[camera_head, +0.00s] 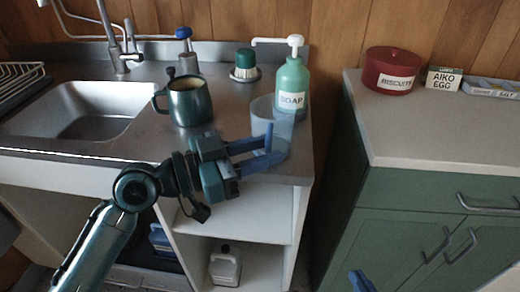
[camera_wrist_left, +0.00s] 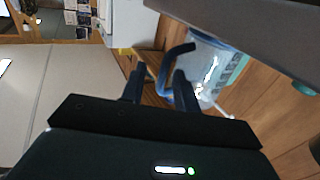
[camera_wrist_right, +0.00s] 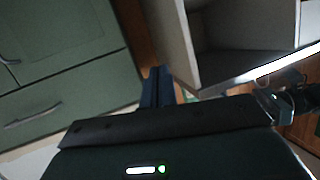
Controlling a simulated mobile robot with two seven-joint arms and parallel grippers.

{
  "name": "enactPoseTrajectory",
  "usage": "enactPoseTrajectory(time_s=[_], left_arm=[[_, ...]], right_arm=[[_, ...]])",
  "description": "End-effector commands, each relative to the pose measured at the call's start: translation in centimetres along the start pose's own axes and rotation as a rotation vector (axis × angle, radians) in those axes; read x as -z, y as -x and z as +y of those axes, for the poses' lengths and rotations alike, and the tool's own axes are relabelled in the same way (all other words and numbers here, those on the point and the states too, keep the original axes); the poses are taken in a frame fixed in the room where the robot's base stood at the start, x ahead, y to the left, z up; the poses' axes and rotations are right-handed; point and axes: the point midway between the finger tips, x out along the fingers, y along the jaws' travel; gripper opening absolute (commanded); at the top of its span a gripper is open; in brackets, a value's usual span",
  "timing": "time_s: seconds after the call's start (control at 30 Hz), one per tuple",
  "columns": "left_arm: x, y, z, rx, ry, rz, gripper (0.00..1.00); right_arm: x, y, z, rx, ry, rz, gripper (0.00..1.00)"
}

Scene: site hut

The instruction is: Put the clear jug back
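The clear jug (camera_head: 271,117) stands near the right front of the steel sink counter (camera_head: 140,147), just in front of the soap bottle. In the left wrist view the jug (camera_wrist_left: 212,68) shows tilted, with its blue handle (camera_wrist_left: 166,76) between the fingers. My left gripper (camera_head: 277,149) is at the jug's front side. Its fingers (camera_wrist_left: 160,80) are apart, with a gap on either side of the handle. My right gripper (camera_head: 361,282) is low in front of the green cabinet. Its fingers (camera_wrist_right: 157,80) are together with nothing visible between them.
A green soap bottle (camera_head: 291,84) stands right behind the jug. A dark teal mug (camera_head: 190,103) and a brush (camera_head: 245,66) stand to the left, by the sink (camera_head: 90,108). A gap separates this counter from the right worktop (camera_head: 430,128), which holds a red biscuit tin (camera_head: 391,71).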

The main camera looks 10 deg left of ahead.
Motion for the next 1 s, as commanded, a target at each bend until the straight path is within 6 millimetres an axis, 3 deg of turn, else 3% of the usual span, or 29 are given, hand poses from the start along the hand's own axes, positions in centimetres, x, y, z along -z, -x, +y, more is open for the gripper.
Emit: enactPoseTrajectory(time_s=[0.4, 0.57, 0.8, 1.0], left_arm=[[0.3, 0.2, 0.0, 0.001, 0.001, 0.000, 0.31], [-0.1, 2.8, -0.1, 0.003, -0.002, -0.006, 0.31], [-0.3, 8.3, -0.1, 0.003, -0.001, -0.006, 0.31], [0.0, 10.9, -0.1, 0.002, 0.002, -0.001, 0.31]], right_arm=[[0.5, 0.0, -0.1, 0.003, -0.005, 0.008, 0.00], [-0.3, -0.2, 0.0, 0.003, 0.006, 0.009, 0.00], [-2.5, -1.0, -0.3, 0.017, 0.044, -0.023, 0.00], [-3.2, -1.9, -0.6, 0.032, 0.076, -0.031, 0.00]])
